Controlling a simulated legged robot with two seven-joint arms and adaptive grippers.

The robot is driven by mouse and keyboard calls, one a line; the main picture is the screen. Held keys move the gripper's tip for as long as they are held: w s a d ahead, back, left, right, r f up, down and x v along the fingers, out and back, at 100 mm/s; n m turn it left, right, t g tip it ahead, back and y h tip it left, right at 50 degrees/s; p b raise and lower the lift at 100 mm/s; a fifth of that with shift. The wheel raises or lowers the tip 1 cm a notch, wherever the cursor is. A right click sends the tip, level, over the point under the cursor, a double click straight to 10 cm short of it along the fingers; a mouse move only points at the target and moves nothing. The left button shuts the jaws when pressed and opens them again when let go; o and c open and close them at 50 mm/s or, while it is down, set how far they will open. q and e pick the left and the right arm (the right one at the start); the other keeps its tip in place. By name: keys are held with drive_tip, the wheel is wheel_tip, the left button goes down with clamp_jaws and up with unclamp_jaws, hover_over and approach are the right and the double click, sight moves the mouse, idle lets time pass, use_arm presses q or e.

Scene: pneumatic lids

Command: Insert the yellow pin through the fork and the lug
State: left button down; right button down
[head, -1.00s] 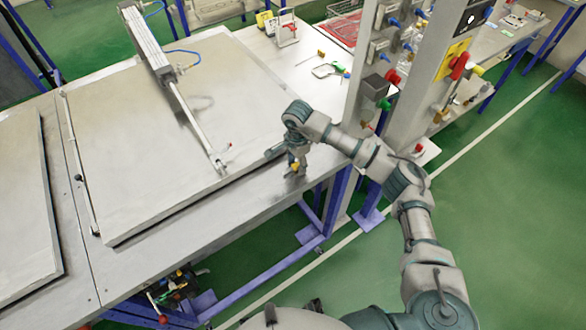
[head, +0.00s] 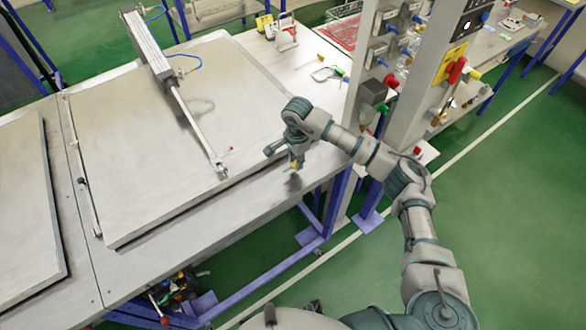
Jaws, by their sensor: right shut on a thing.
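My right gripper (head: 296,161) is over the front right part of the metal table, to the right of the lid. It is shut on the small yellow pin (head: 294,165), which is mostly hidden by the fingers. A dark shadow lies on the table below it, and the pin looks held a little above the surface. The lug at the fork is too small to make out. My left gripper is not in view.
The large flat lid (head: 150,190) covers much of the table (head: 165,260). The pneumatic cylinder (head: 146,45) with a blue hose lies above it. Small tools lie at the table's back.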

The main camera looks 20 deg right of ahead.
drive_tip(key=shift+r+p, duration=1.45)
drive_tip(key=shift+r, duration=1.65)
